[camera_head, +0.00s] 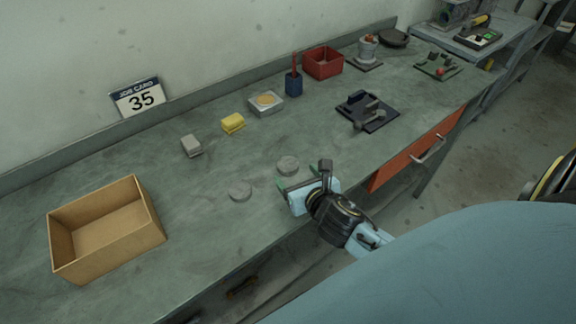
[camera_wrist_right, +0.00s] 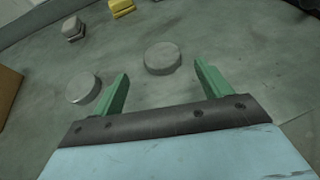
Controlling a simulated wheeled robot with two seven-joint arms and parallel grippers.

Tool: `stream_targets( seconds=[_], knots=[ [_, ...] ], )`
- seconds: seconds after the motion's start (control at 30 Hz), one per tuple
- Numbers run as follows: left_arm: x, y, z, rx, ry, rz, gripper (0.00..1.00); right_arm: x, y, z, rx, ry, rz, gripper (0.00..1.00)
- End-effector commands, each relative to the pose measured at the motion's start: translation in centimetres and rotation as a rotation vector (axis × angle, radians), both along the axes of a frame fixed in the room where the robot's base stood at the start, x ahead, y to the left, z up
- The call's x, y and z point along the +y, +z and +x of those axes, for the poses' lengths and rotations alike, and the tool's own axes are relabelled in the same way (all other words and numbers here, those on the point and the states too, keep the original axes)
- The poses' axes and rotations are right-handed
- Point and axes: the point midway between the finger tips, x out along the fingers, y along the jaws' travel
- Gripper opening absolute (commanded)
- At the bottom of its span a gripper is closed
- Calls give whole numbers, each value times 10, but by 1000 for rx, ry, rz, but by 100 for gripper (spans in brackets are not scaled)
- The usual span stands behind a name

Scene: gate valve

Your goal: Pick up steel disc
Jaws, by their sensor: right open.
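Two grey steel discs lie flat on the bench. One disc (camera_head: 288,165) is near my right gripper (camera_head: 298,187); in the right wrist view this disc (camera_wrist_right: 162,58) sits ahead of the gap between the fingers. The other disc (camera_head: 240,191) lies to its left, and in the right wrist view it (camera_wrist_right: 84,88) is outside the left finger. My right gripper, with green fingers, also shows in the right wrist view (camera_wrist_right: 163,82). It is open and empty, at the bench's front edge. My left gripper is not in view.
An open cardboard box (camera_head: 106,236) stands at the left of the bench (camera_head: 190,215). A grey block (camera_head: 191,146), yellow block (camera_head: 233,123), tin (camera_head: 265,103), blue cup (camera_head: 294,84), red bin (camera_head: 323,63) and dark fixture (camera_head: 367,111) stand farther back. Bench around the discs is clear.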

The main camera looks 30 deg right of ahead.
Motion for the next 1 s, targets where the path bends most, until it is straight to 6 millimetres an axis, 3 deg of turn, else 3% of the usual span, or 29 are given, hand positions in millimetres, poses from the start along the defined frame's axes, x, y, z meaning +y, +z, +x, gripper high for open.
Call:
stream_targets(
  seconds=[0.33,0.63,1.0],
  knots=[
    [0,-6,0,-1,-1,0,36,-9,-17,42,0,-3,1,77],
    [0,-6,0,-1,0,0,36,-10,-19,46,2,0,1,77],
    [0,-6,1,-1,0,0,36,-10,-19,46,1,0,0,30]
  ],
)
